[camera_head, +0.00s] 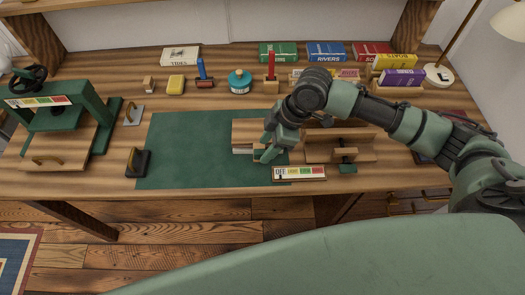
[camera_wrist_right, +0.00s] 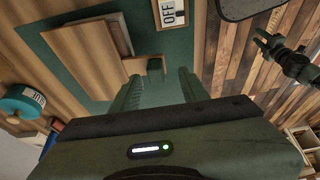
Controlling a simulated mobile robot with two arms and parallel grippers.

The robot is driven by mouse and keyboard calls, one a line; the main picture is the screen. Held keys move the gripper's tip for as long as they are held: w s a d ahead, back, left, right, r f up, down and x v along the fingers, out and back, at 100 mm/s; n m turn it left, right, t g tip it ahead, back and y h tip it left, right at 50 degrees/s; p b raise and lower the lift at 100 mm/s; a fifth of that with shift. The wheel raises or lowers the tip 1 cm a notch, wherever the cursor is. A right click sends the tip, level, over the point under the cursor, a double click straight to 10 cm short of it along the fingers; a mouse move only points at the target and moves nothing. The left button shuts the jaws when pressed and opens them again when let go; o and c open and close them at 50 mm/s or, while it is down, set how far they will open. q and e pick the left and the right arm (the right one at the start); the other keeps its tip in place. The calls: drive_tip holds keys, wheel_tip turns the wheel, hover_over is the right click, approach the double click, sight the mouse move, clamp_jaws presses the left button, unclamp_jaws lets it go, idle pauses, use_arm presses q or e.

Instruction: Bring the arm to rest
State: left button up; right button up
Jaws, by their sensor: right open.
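My right arm reaches in from the right in the head view, and its gripper (camera_head: 258,152) is low over the right part of the green mat (camera_head: 190,150). In the right wrist view the two fingers of this gripper (camera_wrist_right: 158,88) stand apart with nothing clearly held between them. A wooden piece with a dark green part (camera_wrist_right: 155,65) shows beyond the fingertips. I cannot tell if the fingers touch anything.
A labelled switch panel (camera_head: 299,173) is at the front edge, beside a wooden fixture (camera_head: 340,148). A green press (camera_head: 60,115) stands left. A teal tub (camera_head: 239,80), books (camera_head: 326,51) and a lamp (camera_head: 438,74) line the back.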

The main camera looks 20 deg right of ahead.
drive_tip(key=v, duration=0.4)
drive_tip(key=s+a+f+m+t, duration=0.2)
drive_tip(key=s+a+f+m, duration=0.25)
drive_tip(key=s+a, duration=0.25)
drive_tip(key=s+d+f+m+h, duration=0.45)
drive_tip(key=s+d+m, duration=0.45)
drive_tip(key=s+d, duration=0.25)
wheel_tip(320, 180, down, 26)
drive_tip(key=s+g, duration=0.1)
drive_tip(key=s+d+f+n+g, duration=0.1)
drive_tip(key=s+d+f, duration=0.2)
drive_tip(key=s+f, duration=1.2)
drive_tip(key=shift+s+f, duration=0.4)
drive_tip(key=shift+s, duration=0.7)
